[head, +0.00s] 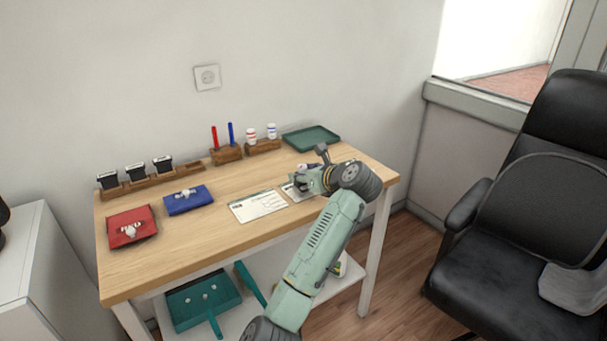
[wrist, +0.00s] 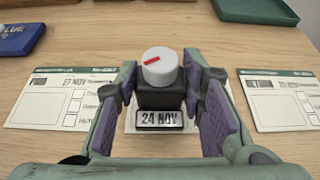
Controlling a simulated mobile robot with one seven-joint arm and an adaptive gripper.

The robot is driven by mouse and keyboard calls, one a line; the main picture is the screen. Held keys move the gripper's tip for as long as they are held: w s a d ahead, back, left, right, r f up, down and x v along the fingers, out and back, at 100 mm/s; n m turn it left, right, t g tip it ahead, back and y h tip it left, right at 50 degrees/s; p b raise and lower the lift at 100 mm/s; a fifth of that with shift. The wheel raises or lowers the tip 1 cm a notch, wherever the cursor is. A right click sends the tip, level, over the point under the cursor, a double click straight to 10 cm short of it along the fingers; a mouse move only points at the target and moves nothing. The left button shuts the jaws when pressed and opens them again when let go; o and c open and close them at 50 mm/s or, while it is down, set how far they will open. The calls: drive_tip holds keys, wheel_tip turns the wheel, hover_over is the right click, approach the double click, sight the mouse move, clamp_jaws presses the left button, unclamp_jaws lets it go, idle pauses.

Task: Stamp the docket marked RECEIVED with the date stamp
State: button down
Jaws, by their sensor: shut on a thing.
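My gripper (wrist: 162,92) is shut on the date stamp (wrist: 160,119), a black block with a white knob, a red mark on top and a label reading 24 NOV. White paper shows around the stamp's base; I cannot tell whether the stamp touches it. One docket (wrist: 48,104) lies left of the gripper, with a dark date mark near its top, and another docket (wrist: 282,105) lies to the right. The headings are too small to read, so I cannot tell which says RECEIVED. In the head view my gripper (head: 302,186) is over the counter's right part, beside the left docket (head: 258,206).
A red pad (head: 120,238) and a blue pad (head: 176,206) lie on the left. Behind them is a wooden rack (head: 150,184) with three black stamps and an empty place. Pen and bottle holders and a green tray (head: 311,134) line the back. A black chair (head: 520,230) stands right.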

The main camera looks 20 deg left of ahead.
drive_tip(key=shift+f, duration=0.4)
idle(0.3)
drive_tip(key=shift+r, duration=0.1)
wheel_tip(320, 180, up, 6)
drive_tip(key=p, duration=0.6)
idle(0.5)
